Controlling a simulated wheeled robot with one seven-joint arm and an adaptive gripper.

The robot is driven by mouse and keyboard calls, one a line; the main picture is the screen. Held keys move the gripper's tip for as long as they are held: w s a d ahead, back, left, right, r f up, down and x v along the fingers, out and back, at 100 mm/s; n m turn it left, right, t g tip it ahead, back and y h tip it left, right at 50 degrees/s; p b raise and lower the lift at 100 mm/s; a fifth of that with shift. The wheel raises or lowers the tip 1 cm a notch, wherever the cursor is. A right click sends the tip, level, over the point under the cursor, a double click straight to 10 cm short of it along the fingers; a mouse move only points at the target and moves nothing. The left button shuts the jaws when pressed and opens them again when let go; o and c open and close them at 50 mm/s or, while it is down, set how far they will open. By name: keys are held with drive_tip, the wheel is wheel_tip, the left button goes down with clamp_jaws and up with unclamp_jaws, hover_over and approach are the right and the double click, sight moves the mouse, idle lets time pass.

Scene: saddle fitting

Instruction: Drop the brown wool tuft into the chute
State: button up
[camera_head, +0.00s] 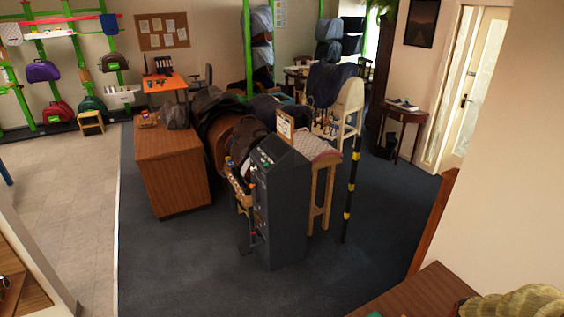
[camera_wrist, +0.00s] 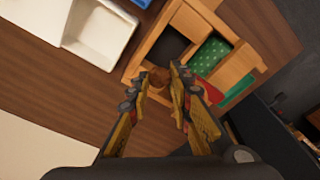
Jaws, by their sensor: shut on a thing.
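My gripper (camera_wrist: 159,84) shows in the wrist view with its two yellow-and-black fingers over a wooden table. It is shut on a small brown tuft (camera_wrist: 160,74), which shows between the fingertips. The tuft's lower part is hidden by the fingers. Beyond the fingertips lies a wooden divided box (camera_wrist: 166,20), with a dark compartment and green and red pieces in it. I cannot pick out the chute for certain in either view. My gripper and the tuft do not show in the head view.
A white tray (camera_wrist: 98,30) lies upper left of the fingers in the wrist view, beside a blue thing at the top edge. In the head view a dark grey cabinet (camera_head: 280,210) stands mid-floor beside a wooden desk (camera_head: 168,165). The carpet in front is clear.

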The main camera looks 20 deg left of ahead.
drive_tip(key=shift+f, duration=0.7)
drive_tip(key=o, duration=1)
wheel_tip(320, 180, up, 12)
drive_tip(key=s, duration=0.1)
drive_tip(key=shift+s, duration=0.25)
drive_tip(key=shift+s+a, duration=0.1)
